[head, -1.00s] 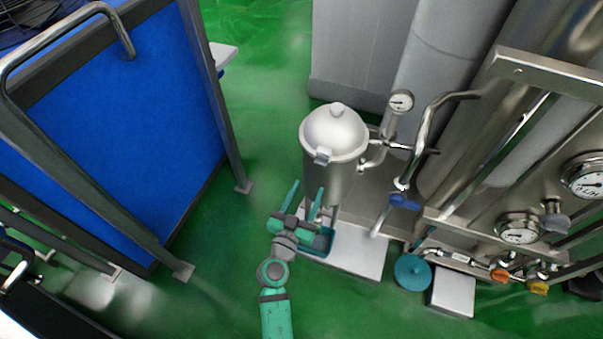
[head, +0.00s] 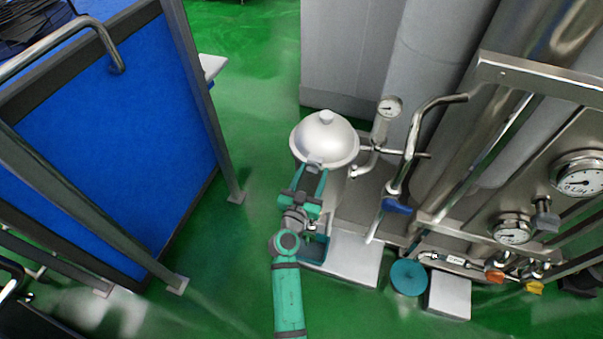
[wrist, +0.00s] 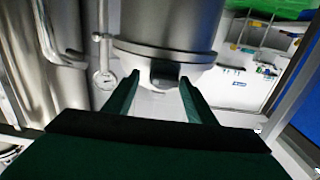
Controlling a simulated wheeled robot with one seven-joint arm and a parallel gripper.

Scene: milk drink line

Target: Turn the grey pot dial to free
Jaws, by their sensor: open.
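The steel pot (head: 325,135) with its domed lid stands on the skid at the middle of the head view. A small grey block, which looks like the pot dial (head: 315,162), sits at the pot's near rim. In the wrist view the dial (wrist: 165,72) is a dark grey block under the pot's band. My gripper (head: 311,174) is open, its two green fingers pointing at the dial. In the wrist view the fingers (wrist: 160,88) lie either side of the dial. I cannot tell whether they touch it. Any dial marking is unreadable.
A pressure gauge (head: 390,107) and pipes stand right of the pot. A blue valve handle (head: 397,206) and a teal round cap (head: 408,277) are lower right. A blue panel (head: 110,140) with a metal frame stands left. Green floor lies open between.

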